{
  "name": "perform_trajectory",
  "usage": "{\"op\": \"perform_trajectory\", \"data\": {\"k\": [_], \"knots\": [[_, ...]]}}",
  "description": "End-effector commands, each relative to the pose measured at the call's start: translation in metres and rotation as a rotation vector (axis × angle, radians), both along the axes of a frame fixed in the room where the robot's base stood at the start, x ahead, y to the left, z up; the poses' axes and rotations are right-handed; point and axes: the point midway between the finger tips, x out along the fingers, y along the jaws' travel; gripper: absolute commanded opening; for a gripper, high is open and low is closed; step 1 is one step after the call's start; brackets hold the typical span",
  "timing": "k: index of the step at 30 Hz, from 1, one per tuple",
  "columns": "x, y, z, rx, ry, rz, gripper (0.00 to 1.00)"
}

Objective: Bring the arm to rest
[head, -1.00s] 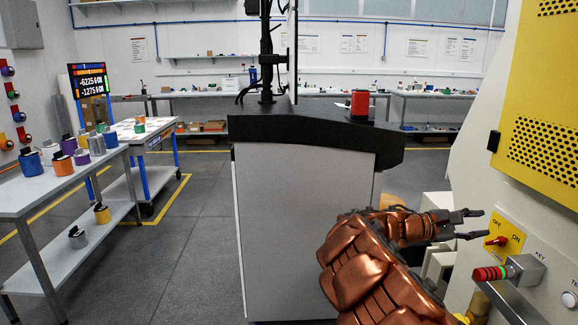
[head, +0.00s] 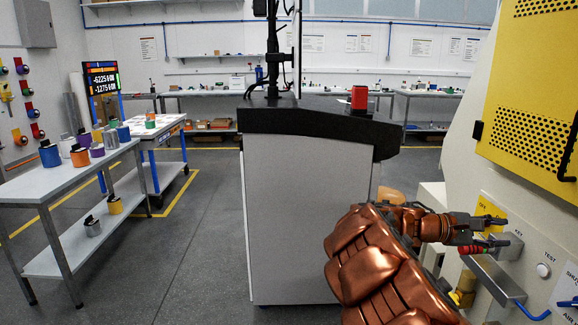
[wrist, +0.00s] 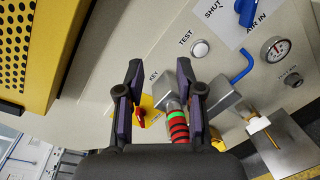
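My gripper (head: 496,231) is at the end of my copper-coloured arm, at the right of the head view, in front of the pale machine panel (head: 560,250). In the wrist view the gripper (wrist: 160,66) has its two dark fingers apart, with nothing held between them. A red rotary switch (wrist: 140,117) on a yellow plate shows between the fingers. A red and black striped handle with a green band (wrist: 178,126) lies close by the right finger. I cannot tell whether the finger touches it. In the head view the gripper partly hides the yellow plate (head: 489,207).
A grey cabinet (head: 310,220) with a black top stands left of my arm. A yellow perforated guard (head: 535,100) is above the panel. A table with several coloured cans (head: 60,175) stands at left. The floor (head: 205,230) between table and cabinet is clear.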

Motion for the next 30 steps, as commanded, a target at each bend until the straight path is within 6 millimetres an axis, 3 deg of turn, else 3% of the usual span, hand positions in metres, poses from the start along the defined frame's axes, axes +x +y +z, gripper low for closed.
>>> {"op": "perform_trajectory", "data": {"k": [8, 14, 23, 30], "knots": [[-0.056, 0.005, -0.014, 0.116, -0.115, -0.107, 0.36], [-0.120, 0.025, -0.047, 0.289, -0.251, -0.227, 0.36], [-0.207, 0.100, -0.131, 0.647, -0.419, -0.404, 0.36], [-0.261, 0.190, -0.196, 0.949, -0.463, -0.517, 0.36]]}}
